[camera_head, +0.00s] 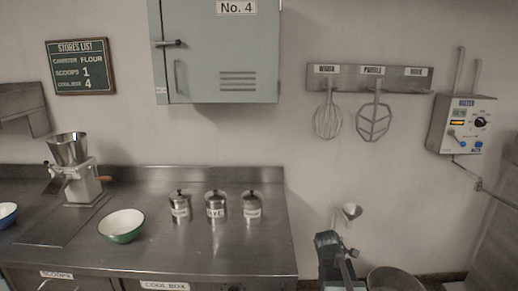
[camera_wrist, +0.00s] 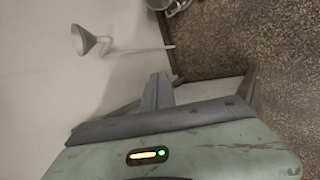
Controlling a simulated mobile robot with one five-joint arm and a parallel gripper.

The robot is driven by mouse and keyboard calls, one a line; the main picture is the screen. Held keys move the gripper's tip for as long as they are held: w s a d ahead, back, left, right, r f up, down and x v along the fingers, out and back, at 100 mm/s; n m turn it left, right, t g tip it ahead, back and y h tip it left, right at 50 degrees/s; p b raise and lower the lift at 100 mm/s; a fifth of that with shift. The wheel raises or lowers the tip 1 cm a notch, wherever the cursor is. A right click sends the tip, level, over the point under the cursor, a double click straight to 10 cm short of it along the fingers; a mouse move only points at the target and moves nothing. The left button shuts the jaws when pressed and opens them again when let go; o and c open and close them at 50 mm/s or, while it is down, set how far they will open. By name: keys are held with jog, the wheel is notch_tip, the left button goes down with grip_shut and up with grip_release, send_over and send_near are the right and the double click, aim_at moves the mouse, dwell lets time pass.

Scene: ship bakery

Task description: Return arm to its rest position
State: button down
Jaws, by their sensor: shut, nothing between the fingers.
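My gripper (camera_wrist: 157,90) is shut and empty in the wrist view. Its grey fingers stick up from the pale green housing, which carries a small lit indicator. The fingers stand in front of the pale wall and speckled floor, touching nothing that I can make out. In the head view, the dark end of my arm (camera_head: 332,255) shows low in the picture, to the right of the steel counter's end and below a small wall funnel. The rest of the arm is cut off by the lower edge.
The steel counter (camera_head: 150,245) carries a grinder (camera_head: 80,185), a green bowl (camera_head: 121,226) and several lidded canisters. A wall funnel (camera_head: 351,212) is close above my arm; it also shows in the wrist view (camera_wrist: 84,40). A round metal bowl (camera_head: 395,280) is at lower right.

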jog(key=s+a+f+m+g+y, duration=0.2)
jog(key=s+a+m, duration=0.4)
jog(key=s, duration=0.3)
jog(key=s+a+f+m+g+y, duration=0.2)
jog(key=s+a+f+m+g, duration=0.1)
jog(key=s+a+m+g, duration=0.2)
jog(key=s+a+m, duration=0.2)
jog(key=s+m, duration=0.2)
jog(key=s, duration=0.1)
jog(key=shift+f, duration=0.3)
